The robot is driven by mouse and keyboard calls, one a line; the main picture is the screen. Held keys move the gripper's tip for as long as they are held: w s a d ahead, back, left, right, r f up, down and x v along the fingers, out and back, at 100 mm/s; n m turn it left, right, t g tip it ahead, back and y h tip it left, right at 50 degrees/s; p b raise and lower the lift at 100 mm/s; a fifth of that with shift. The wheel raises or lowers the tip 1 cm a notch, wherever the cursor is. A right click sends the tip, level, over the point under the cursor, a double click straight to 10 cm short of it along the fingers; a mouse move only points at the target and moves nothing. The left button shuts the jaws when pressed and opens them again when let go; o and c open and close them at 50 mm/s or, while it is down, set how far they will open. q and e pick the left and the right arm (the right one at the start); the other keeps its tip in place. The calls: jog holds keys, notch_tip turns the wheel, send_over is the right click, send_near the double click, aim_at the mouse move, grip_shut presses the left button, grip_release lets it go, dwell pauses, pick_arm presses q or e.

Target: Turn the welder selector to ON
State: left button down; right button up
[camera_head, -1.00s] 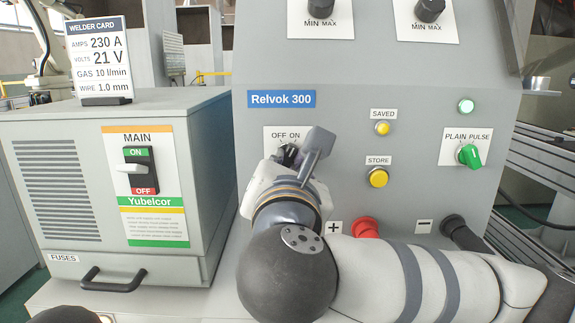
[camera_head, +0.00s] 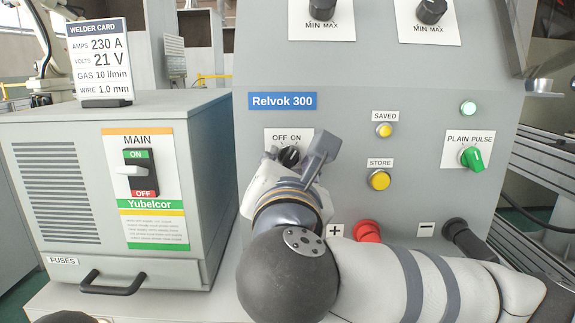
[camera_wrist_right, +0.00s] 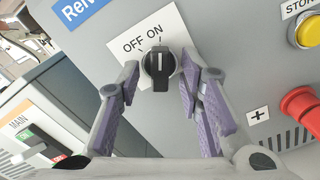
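The welder selector (camera_head: 289,156) is a black round knob on a white OFF/ON plate (camera_head: 271,134), on the grey Relvok 300 panel. In the right wrist view the knob (camera_wrist_right: 158,68) has a white mark pointing up in the picture, toward the ON word of the tilted plate. My right gripper (camera_head: 294,163) is at the plate, partly covering it. In the wrist view its fingers (camera_wrist_right: 160,78) stand open on either side of the knob, with gaps showing between each finger and the knob. My left gripper is not in view.
A grey Yubelcor box (camera_head: 215,140) with a MAIN switch (camera_head: 141,172) stands at left, a welder card (camera_head: 99,58) on top.

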jog(key=s, duration=0.7)
jog(key=shift+s, duration=0.25)
